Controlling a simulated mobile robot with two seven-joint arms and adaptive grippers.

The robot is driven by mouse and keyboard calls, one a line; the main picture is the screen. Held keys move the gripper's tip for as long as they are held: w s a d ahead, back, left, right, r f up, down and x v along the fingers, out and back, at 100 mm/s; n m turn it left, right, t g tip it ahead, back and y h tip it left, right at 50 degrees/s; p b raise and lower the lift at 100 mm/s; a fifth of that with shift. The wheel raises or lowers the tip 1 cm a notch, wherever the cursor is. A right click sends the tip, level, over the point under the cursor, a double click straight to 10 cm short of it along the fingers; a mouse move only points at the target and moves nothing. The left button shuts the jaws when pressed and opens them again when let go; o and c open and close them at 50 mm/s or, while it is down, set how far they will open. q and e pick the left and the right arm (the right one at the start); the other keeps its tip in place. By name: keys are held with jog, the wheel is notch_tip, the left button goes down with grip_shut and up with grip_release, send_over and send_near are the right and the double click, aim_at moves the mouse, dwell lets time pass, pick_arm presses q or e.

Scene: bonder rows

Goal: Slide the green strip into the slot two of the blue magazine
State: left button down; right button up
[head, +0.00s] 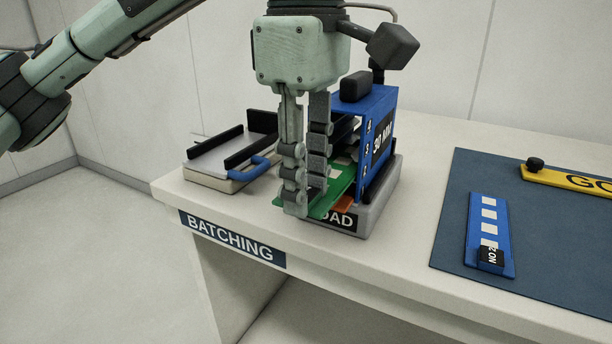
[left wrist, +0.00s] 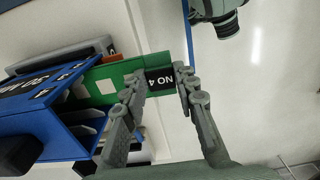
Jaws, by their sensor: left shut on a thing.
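My left gripper (head: 308,205) is shut on the end of the green strip (head: 338,184), at the strip's black tab marked NO 4 (left wrist: 160,79). The blue magazine (head: 378,130) stands upright on a grey base, with its open side toward the gripper. The strip lies roughly level, its far end at or inside the magazine (left wrist: 40,122) opening in the left wrist view. The fingers hide part of the opening in the head view, so I cannot tell which slot the strip lines up with. My right gripper is not in view.
An orange piece (head: 343,207) shows below the green strip. A dark blue mat (head: 450,215) at right holds a blue strip (head: 486,222) and a yellow strip (head: 560,178). The table's front edge is close.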

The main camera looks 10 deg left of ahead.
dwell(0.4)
pick_arm(q)
jog(key=shift+w+d, duration=0.2)
jog(key=shift+w, duration=0.35)
jog(key=shift+w+d, duration=0.2)
jog(key=shift+w, duration=0.35)
jog(key=c, duration=1.1)
grip_release()
notch_tip(320, 180, up, 12)
dwell(0.8)
